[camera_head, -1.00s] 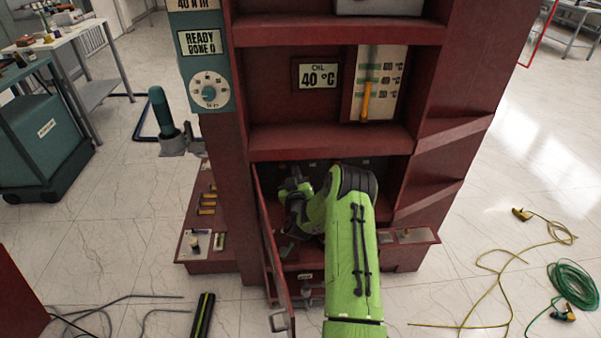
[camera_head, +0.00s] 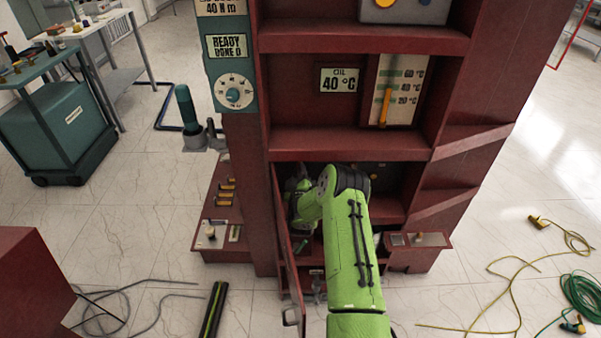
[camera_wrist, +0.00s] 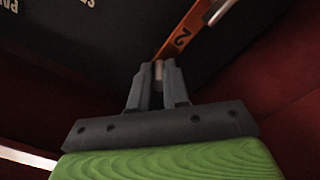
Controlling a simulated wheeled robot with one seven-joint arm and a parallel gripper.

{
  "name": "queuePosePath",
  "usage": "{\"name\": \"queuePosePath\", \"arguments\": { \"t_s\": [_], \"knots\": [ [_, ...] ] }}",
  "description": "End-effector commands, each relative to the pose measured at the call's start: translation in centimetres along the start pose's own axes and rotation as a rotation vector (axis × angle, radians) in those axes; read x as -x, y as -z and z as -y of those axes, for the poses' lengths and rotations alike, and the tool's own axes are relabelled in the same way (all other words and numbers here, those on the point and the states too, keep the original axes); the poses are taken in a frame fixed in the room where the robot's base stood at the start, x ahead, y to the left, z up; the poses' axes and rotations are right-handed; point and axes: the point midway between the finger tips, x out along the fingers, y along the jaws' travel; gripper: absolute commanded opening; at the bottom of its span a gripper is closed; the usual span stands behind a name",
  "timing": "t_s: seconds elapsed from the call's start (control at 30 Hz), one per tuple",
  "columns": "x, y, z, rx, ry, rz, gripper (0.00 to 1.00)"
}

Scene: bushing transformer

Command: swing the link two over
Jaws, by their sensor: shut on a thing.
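An orange bar marked 2 (camera_wrist: 182,38), which looks like the link, runs up and right from my fingertips in the wrist view. My gripper (camera_wrist: 158,75) is shut on a small pale pin (camera_wrist: 158,71) at the near end of this bar. The bar lies in front of a dark panel (camera_wrist: 110,38) with partly cut-off white lettering. In the head view my green arm reaches into the low open compartment of the dark red cabinet (camera_head: 350,144). My fingers and the link are hidden there.
An open door (camera_head: 287,240) with a handle stands just left of my arm. A red shelf edge is above the compartment. A teal panel (camera_head: 230,70) is on the cabinet's left. A black tube (camera_head: 213,312) and cables (camera_head: 520,290) lie on the floor.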

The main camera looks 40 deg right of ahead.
Motion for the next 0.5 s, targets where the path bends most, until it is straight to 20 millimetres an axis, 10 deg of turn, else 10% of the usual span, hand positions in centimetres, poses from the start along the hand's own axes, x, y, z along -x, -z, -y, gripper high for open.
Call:
{"name": "queuePosePath", "arguments": {
  "t_s": [0.23,0.3,0.5],
  "knots": [
    [0.06,-0.05,0.18,0.001,0.004,0.001,0.00],
    [0.06,-0.05,0.18,0.001,0.004,0.001,0.26],
    [0.04,-0.03,0.12,0.000,0.003,0.001,0.41]
  ]
}}
